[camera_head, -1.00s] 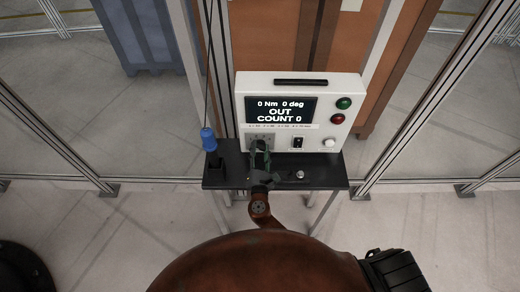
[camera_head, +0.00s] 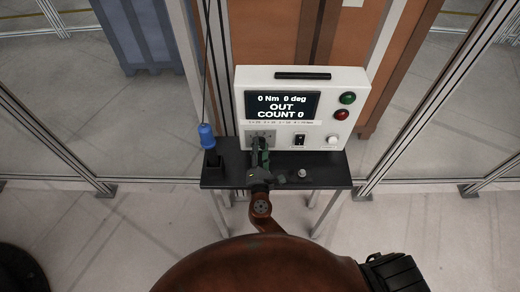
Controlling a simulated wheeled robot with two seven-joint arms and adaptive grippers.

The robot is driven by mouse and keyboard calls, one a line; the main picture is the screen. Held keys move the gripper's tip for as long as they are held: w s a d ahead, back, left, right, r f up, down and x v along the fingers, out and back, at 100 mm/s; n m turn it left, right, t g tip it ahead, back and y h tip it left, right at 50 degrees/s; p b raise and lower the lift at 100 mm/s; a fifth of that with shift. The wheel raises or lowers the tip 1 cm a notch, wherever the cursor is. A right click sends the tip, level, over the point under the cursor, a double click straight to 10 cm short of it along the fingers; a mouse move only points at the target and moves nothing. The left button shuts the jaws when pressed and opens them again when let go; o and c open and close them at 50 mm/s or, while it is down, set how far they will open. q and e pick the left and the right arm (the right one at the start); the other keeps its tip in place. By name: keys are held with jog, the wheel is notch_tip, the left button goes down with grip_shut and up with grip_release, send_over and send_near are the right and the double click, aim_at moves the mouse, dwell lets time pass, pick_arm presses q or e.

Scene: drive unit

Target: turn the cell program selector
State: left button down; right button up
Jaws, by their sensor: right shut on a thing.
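A white control box (camera_head: 288,93) stands on a black shelf (camera_head: 325,182), with a dark display reading "0 Nm 0 deg OUT COUNT 0". A small grey plate (camera_head: 249,138) with markings sits at the box's lower left, where the selector appears to be. My right gripper (camera_head: 260,143) reaches up from below to this plate. Its fingers are shut on the selector knob, which they mostly hide. The knob's exact angle cannot be read. My left gripper is not in view.
A green button (camera_head: 347,98), a red button (camera_head: 341,115), a black switch (camera_head: 300,140) and a white knob (camera_head: 332,141) are right of the gripper. A blue-handled tool (camera_head: 207,136) hangs at left. Small fittings (camera_head: 302,173) lie on the shelf. Frame posts flank it.

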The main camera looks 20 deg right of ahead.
jog(key=shift+m+b, duration=1.45)
jog(key=shift+m, duration=0.45)
jog(key=o, duration=1.2)
jog(key=shift+c, duration=0.2)
jog(key=shift+s, duration=0.1)
jog(key=v, duration=1.1)
jog(key=shift+s+a, duration=0.2)
jog(key=shift+s, duration=0.15)
